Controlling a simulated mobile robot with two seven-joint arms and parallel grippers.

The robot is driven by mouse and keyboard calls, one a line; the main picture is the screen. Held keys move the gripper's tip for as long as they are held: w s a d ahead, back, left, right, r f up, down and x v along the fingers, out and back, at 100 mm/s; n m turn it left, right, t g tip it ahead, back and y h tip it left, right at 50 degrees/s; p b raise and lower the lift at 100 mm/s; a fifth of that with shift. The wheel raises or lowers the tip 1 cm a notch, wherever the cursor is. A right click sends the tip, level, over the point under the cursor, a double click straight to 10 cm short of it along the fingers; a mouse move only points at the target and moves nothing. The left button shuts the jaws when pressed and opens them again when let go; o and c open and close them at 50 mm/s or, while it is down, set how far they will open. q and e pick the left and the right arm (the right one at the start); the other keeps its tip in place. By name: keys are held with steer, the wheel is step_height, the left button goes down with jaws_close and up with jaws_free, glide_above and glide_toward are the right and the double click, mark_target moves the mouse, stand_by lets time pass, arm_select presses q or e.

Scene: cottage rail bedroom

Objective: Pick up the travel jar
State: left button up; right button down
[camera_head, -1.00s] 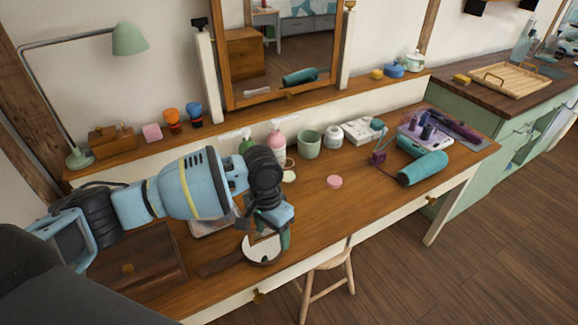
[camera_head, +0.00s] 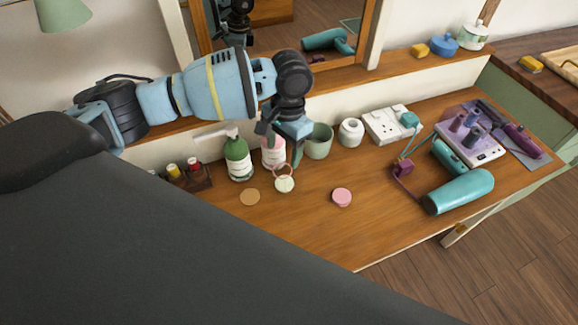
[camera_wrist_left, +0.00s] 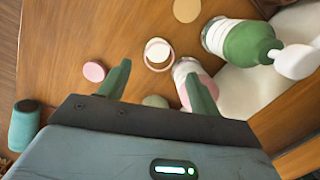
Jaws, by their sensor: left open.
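A small round pink jar (camera_head: 342,197), which looks like the travel jar, sits on the wooden table (camera_head: 300,229) in the head view. It also shows in the left wrist view (camera_wrist_left: 95,71), left of the fingers. A small pale round item (camera_head: 284,184) with a pink ring by it lies nearer the gripper, and a flat tan disc (camera_head: 250,197) lies to its left. My left gripper (camera_head: 287,145) is open and empty, above the table by the pink bottle (camera_head: 272,152), partly hiding that bottle and the green cup (camera_head: 319,141). My right gripper is not seen.
A green pump bottle (camera_head: 238,158) stands left of the gripper. A white jar (camera_head: 351,131) and a white socket box (camera_head: 391,124) stand at the back. The table around the pink jar is clear.

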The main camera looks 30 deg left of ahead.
mark_target(283, 168)
arm_select(q)
step_height(283, 168, down, 7)
steer(key=shift+s+r+b, duration=0.1)
steer(key=shift+r+b, duration=0.05)
steer(key=shift+b, duration=0.15)
steer(key=shift+f, duration=0.55)
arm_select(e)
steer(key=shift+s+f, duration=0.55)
arm_select(q)
steer(key=shift+c, duration=0.4)
steer(key=c, duration=0.8)
steer(key=shift+c, duration=0.2)
steer(key=shift+r, duration=0.15)
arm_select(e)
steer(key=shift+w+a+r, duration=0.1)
